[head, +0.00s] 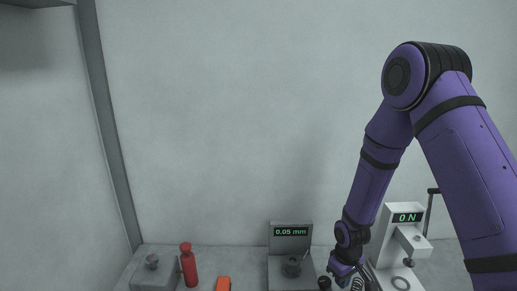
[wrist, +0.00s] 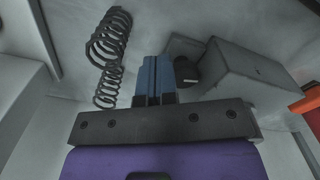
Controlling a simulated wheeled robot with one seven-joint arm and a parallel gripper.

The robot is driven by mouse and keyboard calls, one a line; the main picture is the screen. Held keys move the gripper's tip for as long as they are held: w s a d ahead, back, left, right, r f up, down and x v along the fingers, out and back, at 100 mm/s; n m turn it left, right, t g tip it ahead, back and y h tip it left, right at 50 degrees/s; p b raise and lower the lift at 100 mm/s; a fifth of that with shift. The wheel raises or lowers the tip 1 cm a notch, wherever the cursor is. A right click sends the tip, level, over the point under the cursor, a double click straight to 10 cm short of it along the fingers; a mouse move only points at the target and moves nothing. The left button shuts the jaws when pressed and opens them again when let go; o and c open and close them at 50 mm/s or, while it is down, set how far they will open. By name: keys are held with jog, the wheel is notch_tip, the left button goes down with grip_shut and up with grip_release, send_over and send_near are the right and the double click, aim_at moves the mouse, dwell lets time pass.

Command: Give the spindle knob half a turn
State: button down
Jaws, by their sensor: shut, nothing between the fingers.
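The gauge block (head: 291,249) shows 0.05 mm on its display and stands at the bottom centre of the head view. In the wrist view the knob (wrist: 185,70) sticks out of a grey housing (wrist: 250,72). My gripper (wrist: 155,62) has its blue fingers shut with nothing between them, just left of the knob in that view. I cannot tell whether they touch it. In the head view my wrist hides much of this area.
Coil springs (wrist: 108,36) stand close left of my fingers in the wrist view. A tester (head: 407,218) reading 0 N is at the right. A red bottle (head: 190,269), an orange object (head: 223,284) and a grey block (head: 152,277) with a small knob are at the left.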

jog(key=r, duration=0.4)
jog(key=shift+a, duration=0.25)
jog(key=shift+w, duration=0.1)
